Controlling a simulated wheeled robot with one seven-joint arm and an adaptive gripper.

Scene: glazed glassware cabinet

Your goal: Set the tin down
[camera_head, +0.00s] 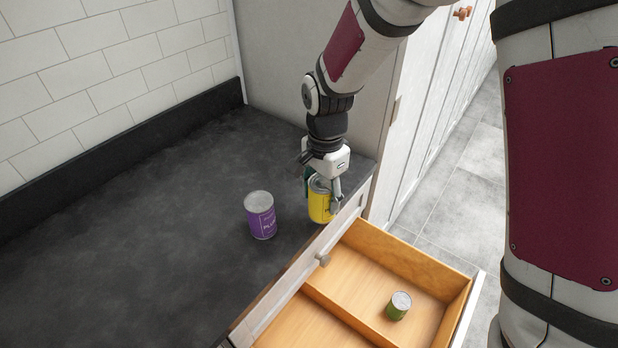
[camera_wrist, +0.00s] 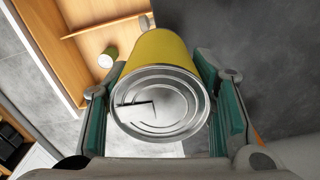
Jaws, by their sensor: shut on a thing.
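A yellow tin (camera_head: 320,204) with a silver lid is held in my gripper (camera_head: 322,188) at the right side of the dark counter. In the wrist view the yellow tin (camera_wrist: 160,88) sits between the two green-padded fingers of my gripper (camera_wrist: 163,112), its lid facing the camera. The head view does not clearly show whether its base touches the counter. A purple tin (camera_head: 260,215) stands upright on the counter, to the left of the yellow tin and apart from it. A small green tin (camera_head: 398,306) is in the open drawer.
The open wooden drawer (camera_head: 375,245) juts out below the counter's front edge, with a divider inside. The dark counter (camera_head: 130,230) is clear to the left. A tall cabinet panel (camera_head: 300,60) rises behind my gripper, and a tiled wall (camera_head: 100,80) bounds the counter.

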